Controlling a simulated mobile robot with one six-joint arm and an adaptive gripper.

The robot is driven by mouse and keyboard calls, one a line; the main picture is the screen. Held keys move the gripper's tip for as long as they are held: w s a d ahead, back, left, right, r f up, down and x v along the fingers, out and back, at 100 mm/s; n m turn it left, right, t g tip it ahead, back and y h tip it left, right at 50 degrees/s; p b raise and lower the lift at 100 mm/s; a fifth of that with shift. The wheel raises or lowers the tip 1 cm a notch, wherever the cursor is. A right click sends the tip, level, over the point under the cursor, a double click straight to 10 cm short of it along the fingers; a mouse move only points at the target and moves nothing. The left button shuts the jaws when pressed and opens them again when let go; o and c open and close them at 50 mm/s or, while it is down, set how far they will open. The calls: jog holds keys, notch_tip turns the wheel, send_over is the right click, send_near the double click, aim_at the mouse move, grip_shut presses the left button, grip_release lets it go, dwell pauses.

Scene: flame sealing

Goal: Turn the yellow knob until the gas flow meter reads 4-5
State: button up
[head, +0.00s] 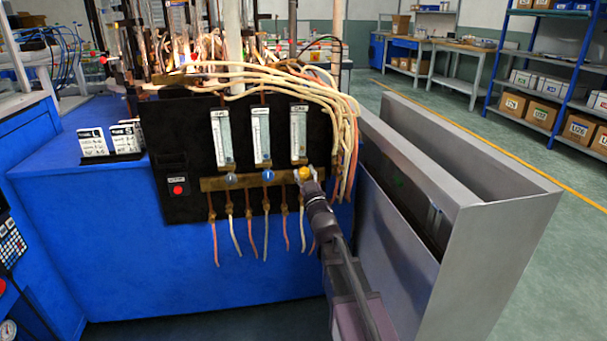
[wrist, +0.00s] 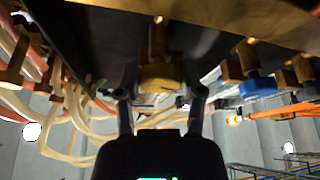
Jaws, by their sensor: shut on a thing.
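The yellow knob (head: 304,173) is the rightmost of three knobs on the brass bar below the flow meters. My gripper (head: 310,182) is at this knob, reaching up from the lower right. In the wrist view the yellow knob (wrist: 160,75) sits between the two fingers of my gripper (wrist: 161,92), which are shut on it. The right flow meter (head: 299,134) stands upright above the yellow knob on the black panel. Its scale and float are too small to read in the head view. The wrist view does not show the meter's scale.
Two other knobs (head: 267,175) sit to the left, with a blue one (wrist: 257,87) close by in the wrist view. Cream and pink hoses (head: 345,130) hang right of the panel. A grey metal bin (head: 495,215) stands right of my arm. A red button (head: 178,189) is at left.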

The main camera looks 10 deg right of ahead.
jog(key=shift+w+n+y, duration=0.1)
jog(key=shift+n+y, duration=0.2)
jog(key=shift+n, duration=0.3)
jog(key=o, duration=1.2)
jog(key=shift+c, duration=0.2)
jog(key=shift+m+h, duration=0.5)
jog(key=shift+m, duration=0.4)
jog(key=shift+m+h, duration=0.8)
jog(key=shift+m, duration=0.8)
jog(key=shift+m+h, duration=0.4)
jog(key=shift+m, duration=0.4)
